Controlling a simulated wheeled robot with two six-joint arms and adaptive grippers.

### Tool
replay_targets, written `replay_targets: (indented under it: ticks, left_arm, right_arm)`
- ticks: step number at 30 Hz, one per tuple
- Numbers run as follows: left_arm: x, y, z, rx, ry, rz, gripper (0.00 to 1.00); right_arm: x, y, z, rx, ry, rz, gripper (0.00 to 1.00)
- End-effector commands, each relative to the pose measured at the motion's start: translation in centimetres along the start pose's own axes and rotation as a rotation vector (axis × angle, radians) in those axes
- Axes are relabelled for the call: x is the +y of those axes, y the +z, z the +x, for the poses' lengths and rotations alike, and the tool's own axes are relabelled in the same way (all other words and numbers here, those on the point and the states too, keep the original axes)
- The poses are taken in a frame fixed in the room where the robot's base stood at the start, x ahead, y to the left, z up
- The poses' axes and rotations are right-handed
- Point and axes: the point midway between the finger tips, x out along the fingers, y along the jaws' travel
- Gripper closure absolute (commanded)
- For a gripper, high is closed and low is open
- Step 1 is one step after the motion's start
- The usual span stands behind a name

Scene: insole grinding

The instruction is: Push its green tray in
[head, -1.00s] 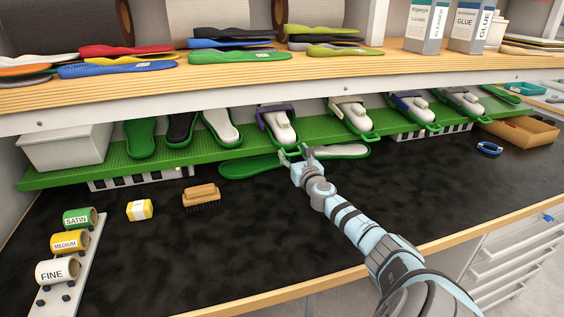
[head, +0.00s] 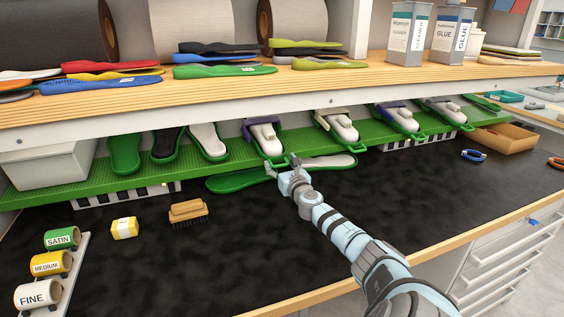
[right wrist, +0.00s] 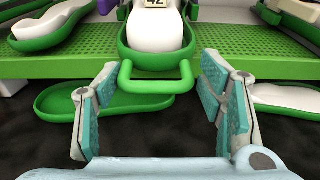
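A green tray (right wrist: 130,42) with a white insole and a "42" label sits on the green perforated shelf, its handle (right wrist: 155,88) sticking out over the front edge. In the head view it is the tray under the purple clamp (head: 262,132). My right gripper (head: 284,165) is at this handle. In the right wrist view my right gripper (right wrist: 158,100) is open, one finger on each side of the handle, with gaps between. Whether a fingertip touches the tray cannot be told. My left gripper is not in view.
More clamped trays (head: 338,124) stand to the right, and several green-rimmed insoles (head: 125,152) to the left on the shelf (head: 90,180). Green soles (head: 235,181) lie below it. A brush (head: 187,210) and yellow block (head: 124,228) lie on the dark bench, whose front middle is clear.

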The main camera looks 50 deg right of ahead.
Motion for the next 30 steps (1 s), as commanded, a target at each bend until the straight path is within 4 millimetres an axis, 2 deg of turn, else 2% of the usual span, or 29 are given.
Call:
replay_targets:
  ticks: [5, 15, 18, 23, 30]
  left_arm:
    - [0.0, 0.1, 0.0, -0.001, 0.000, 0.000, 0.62]
    - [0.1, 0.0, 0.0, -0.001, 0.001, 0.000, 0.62]
    - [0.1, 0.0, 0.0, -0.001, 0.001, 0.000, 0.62]
    - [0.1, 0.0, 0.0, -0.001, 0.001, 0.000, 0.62]
    - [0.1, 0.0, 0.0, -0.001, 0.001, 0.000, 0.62]
  right_arm:
    - [-0.2, -0.1, -1.3, 0.000, -0.001, -0.006, 0.37]
    - [0.1, -0.1, -9.2, 0.004, 0.008, -0.009, 0.37]
    - [-0.2, 0.0, -10.6, 0.003, -0.001, -0.012, 0.37]
    - [-0.1, 0.0, -11.8, 0.001, 0.000, -0.002, 0.37]
    - [-0.1, 0.0, -11.9, 0.000, -0.001, 0.001, 0.37]
